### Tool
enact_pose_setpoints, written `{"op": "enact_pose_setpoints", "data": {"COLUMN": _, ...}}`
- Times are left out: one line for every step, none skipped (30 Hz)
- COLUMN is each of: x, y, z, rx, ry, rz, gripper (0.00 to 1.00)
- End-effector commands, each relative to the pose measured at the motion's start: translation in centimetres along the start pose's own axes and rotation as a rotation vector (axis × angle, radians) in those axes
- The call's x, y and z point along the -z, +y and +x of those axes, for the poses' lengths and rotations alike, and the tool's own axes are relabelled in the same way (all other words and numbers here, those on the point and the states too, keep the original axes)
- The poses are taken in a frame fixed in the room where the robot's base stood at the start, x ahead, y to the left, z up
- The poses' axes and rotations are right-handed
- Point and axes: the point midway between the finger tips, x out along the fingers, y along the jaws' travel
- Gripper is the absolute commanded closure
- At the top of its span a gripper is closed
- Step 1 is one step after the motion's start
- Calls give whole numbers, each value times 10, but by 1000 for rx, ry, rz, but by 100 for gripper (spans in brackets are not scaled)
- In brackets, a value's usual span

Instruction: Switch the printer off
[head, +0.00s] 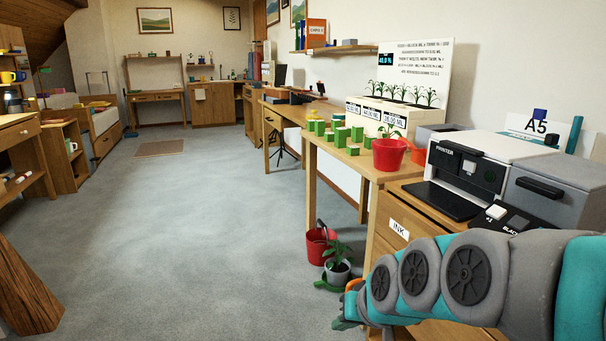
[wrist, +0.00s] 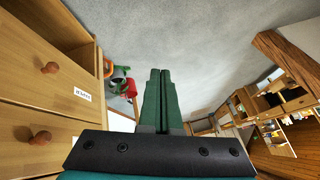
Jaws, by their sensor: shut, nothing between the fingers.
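The printer (head: 472,165) stands on the wooden cabinet at the right in the head view. It is white with a black front panel and a black tray jutting out. Small controls show on the panel, but I cannot tell which is the power switch or whether it is on. My gripper (head: 343,314) is low in front of the cabinet, mostly hidden behind my arm. In the wrist view my gripper (wrist: 160,72) has its green fingers together, empty, pointing out over the floor. The printer is not in the wrist view.
A red pot (head: 390,153) and green blocks (head: 339,137) are on the adjoining table. A potted plant (head: 337,265) is on the floor.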

Motion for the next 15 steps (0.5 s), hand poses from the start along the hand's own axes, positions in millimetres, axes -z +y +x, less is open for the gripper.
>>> {"op": "enact_pose_setpoints", "data": {"x": -29, "y": 8, "z": -10, "rx": -41, "ry": -85, "rz": -16, "gripper": 100}}
{"op": "enact_pose_setpoints", "data": {"x": -48, "y": 14, "z": -15, "rx": -66, "ry": -142, "rz": -22, "gripper": 100}}
{"op": "enact_pose_setpoints", "data": {"x": -73, "y": 22, "z": -23, "rx": -100, "ry": -216, "rz": -26, "gripper": 100}}
{"op": "enact_pose_setpoints", "data": {"x": -91, "y": 28, "z": -29, "rx": -123, "ry": -269, "rz": -28, "gripper": 100}}
{"op": "enact_pose_setpoints", "data": {"x": -109, "y": 34, "z": -37, "rx": -147, "ry": -323, "rz": -27, "gripper": 100}}
{"op": "enact_pose_setpoints", "data": {"x": -130, "y": 41, "z": -46, "rx": -176, "ry": -386, "rz": -25, "gripper": 100}}
{"op": "enact_pose_setpoints", "data": {"x": -145, "y": 45, "z": -54, "rx": -196, "ry": -431, "rz": -21, "gripper": 100}}
{"op": "enact_pose_setpoints", "data": {"x": -159, "y": 50, "z": -61, "rx": -215, "ry": -474, "rz": -16, "gripper": 100}}
{"op": "enact_pose_setpoints", "data": {"x": -175, "y": 55, "z": -70, "rx": -237, "ry": -523, "rz": -9, "gripper": 100}}
{"op": "enact_pose_setpoints", "data": {"x": -185, "y": 58, "z": -77, "rx": -251, "ry": -558, "rz": -4, "gripper": 100}}
{"op": "enact_pose_setpoints", "data": {"x": -194, "y": 61, "z": -83, "rx": -264, "ry": -588, "rz": 2, "gripper": 100}}
{"op": "enact_pose_setpoints", "data": {"x": -204, "y": 64, "z": -90, "rx": -278, "ry": -617, "rz": 8, "gripper": 100}}
{"op": "enact_pose_setpoints", "data": {"x": -210, "y": 66, "z": -94, "rx": -287, "ry": -638, "rz": 13, "gripper": 100}}
{"op": "enact_pose_setpoints", "data": {"x": -215, "y": 67, "z": -98, "rx": -293, "ry": -655, "rz": 17, "gripper": 100}}
{"op": "enact_pose_setpoints", "data": {"x": -220, "y": 68, "z": -101, "rx": -299, "ry": -669, "rz": 20, "gripper": 100}}
